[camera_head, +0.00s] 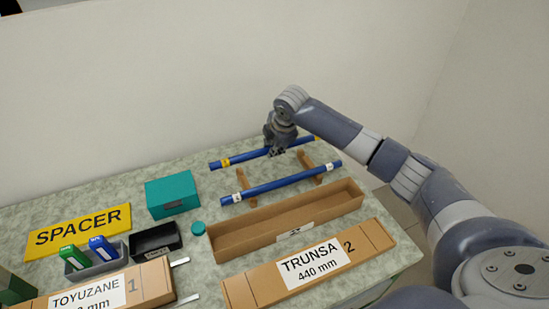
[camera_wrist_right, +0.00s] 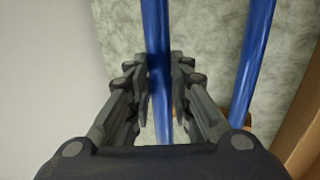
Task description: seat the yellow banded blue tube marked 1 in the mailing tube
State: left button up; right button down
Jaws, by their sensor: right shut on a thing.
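The yellow banded blue tube (camera_head: 243,156) is the farther of two long blue tubes in the head view. It has a yellow band near each end; I cannot read the mark on it. My right gripper (camera_head: 277,151) is shut around it near its middle, from above. In the right wrist view the tube (camera_wrist_right: 157,40) runs between the fingers (camera_wrist_right: 159,80). I cannot tell whether the tube touches the wooden supports (camera_head: 306,158). The mailing tube appears to be the long open cardboard trough (camera_head: 240,246) in front, which looks empty. My left gripper is out of view.
A second blue tube (camera_head: 281,183) with white bands lies parallel, between the held tube and the trough; it shows in the wrist view (camera_wrist_right: 254,60). A TRUNSA carton (camera_head: 236,290) lies in front. A teal box (camera_head: 172,195), black tray (camera_head: 156,240) and SPACER sign (camera_head: 78,231) stand left.

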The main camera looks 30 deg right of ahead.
notch_tip(320, 180, up, 4)
jog(key=shift+f, duration=0.1)
jog(key=shift+a+r, duration=0.15)
jog(key=shift+r, duration=0.15)
jog(key=s+a+r+m+g+h, duration=0.1)
jog(key=s+a+r+m, duration=0.15)
jog(key=s+a, duration=0.45)
jog(key=s+a+r+m+h, duration=0.15)
jog(key=s+a+m, duration=0.25)
jog(key=a, duration=0.5)
jog(key=s+d+m+g+h, duration=0.1)
jog(key=s+d+m+g, duration=0.1)
jog(key=s+m, duration=0.3)
jog(key=s+d+m+g+h, duration=0.1)
jog(key=s+m, duration=0.5)
jog(key=s, duration=0.7)
jog(key=shift+d+f+g, duration=0.45)
jog(key=shift+d+g, duration=0.15)
jog(key=shift+d, duration=0.05)
